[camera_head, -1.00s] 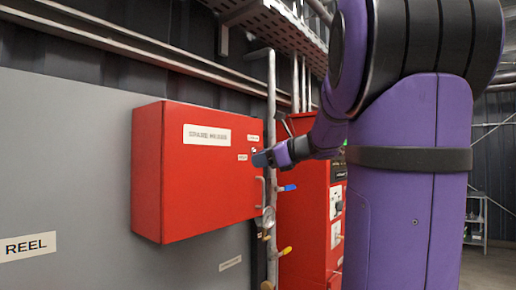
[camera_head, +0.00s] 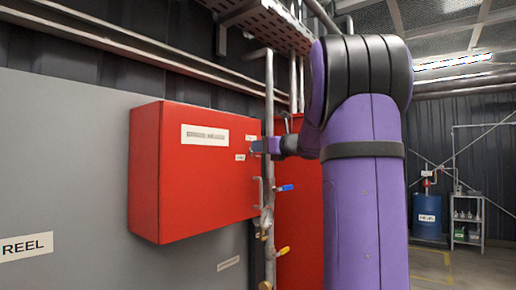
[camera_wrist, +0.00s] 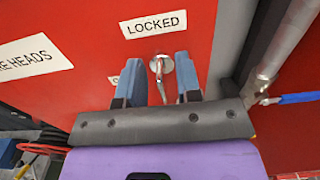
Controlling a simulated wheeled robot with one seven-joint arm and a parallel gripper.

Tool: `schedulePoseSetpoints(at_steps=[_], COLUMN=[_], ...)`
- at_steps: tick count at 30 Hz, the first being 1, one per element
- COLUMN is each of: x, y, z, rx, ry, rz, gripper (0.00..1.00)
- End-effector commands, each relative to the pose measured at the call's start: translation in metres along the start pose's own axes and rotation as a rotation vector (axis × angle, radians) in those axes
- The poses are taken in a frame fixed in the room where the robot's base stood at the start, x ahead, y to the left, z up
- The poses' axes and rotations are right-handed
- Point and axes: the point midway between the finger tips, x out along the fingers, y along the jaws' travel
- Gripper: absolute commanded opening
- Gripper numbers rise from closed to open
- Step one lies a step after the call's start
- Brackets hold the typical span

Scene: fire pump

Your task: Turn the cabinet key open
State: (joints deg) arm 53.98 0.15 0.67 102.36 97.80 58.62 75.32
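The red cabinet (camera_head: 190,190) hangs on the grey wall panel in the head view, with its door shut. In the wrist view the key (camera_wrist: 160,72) sits in a round metal lock plate on the red door (camera_wrist: 90,25), below a "LOCKED" label (camera_wrist: 153,24). My gripper (camera_wrist: 156,78) is open, with one blue-grey finger on each side of the key and a gap to both. In the head view my gripper (camera_head: 256,147) is at the right part of the cabinet's front; the key is hidden there. A second label below the lock is mostly covered by a finger.
A vertical pipe (camera_head: 269,100) runs just right of the cabinet, with a blue-handled valve (camera_head: 285,188) and a yellow-handled one (camera_head: 283,251). A door handle (camera_head: 257,192) sticks out below my gripper. Another red cabinet (camera_head: 298,215) stands behind my arm.

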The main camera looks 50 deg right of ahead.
Motion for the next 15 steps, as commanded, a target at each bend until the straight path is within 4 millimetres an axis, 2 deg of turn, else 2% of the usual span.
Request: schedulePoseSetpoints(at_steps=[5,14,15], x=[0.0117,0.0132,0.0132], y=[0.0006,0.0006,0.0006], z=[0.0001,0.0001,0.0001], rx=[0.000,0.000,0.000], ry=[0.000,0.000,0.000], rz=[0.001,0.000,0.001], gripper=[0.32,0.32,0.23])
